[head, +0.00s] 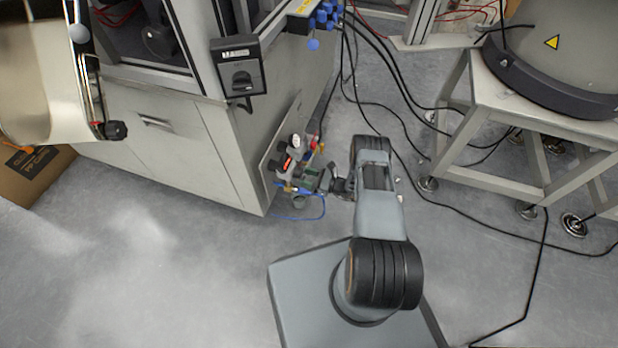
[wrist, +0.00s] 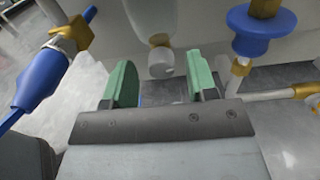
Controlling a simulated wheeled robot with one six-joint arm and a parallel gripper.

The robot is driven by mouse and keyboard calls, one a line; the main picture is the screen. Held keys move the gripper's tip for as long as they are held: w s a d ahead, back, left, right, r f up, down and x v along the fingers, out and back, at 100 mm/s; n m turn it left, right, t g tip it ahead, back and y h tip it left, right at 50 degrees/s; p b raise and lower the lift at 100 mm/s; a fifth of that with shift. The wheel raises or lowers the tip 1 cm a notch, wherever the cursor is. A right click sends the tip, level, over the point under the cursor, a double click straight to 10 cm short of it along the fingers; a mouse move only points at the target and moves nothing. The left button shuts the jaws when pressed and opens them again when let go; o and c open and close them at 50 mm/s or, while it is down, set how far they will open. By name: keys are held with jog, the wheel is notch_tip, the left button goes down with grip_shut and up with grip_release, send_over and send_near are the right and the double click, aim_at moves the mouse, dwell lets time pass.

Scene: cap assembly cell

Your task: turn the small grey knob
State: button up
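The small grey knob (wrist: 160,64) is at the lower end of a pale rounded bowl in the wrist view. My gripper (wrist: 160,76) has two green fingers standing apart, one to the left and one to the right of the knob. I see gaps at both sides, so the fingers do not appear to touch it. In the head view my gripper (head: 316,181) is at the valve and fitting assembly (head: 290,158) on the cabinet's side. The knob cannot be made out there.
In the wrist view, a blue fitting with brass parts (wrist: 40,80) is at the left and a blue disc-shaped part (wrist: 262,24) at the upper right. The grey cabinet (head: 165,150) stands left of my arm. A metal stand (head: 490,110) and floor cables are at right.

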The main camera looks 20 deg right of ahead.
jog(key=c, duration=0.9)
jog(key=shift+m+b, duration=1)
jog(key=shift+m, duration=0.1)
jog(key=o, duration=0.9)
jog(key=shift+o, duration=0.2)
jog(key=shift+d, duration=0.1)
jog(key=p+v, duration=0.2)
jog(key=v, duration=1.1)
jog(key=shift+s+d, duration=0.3)
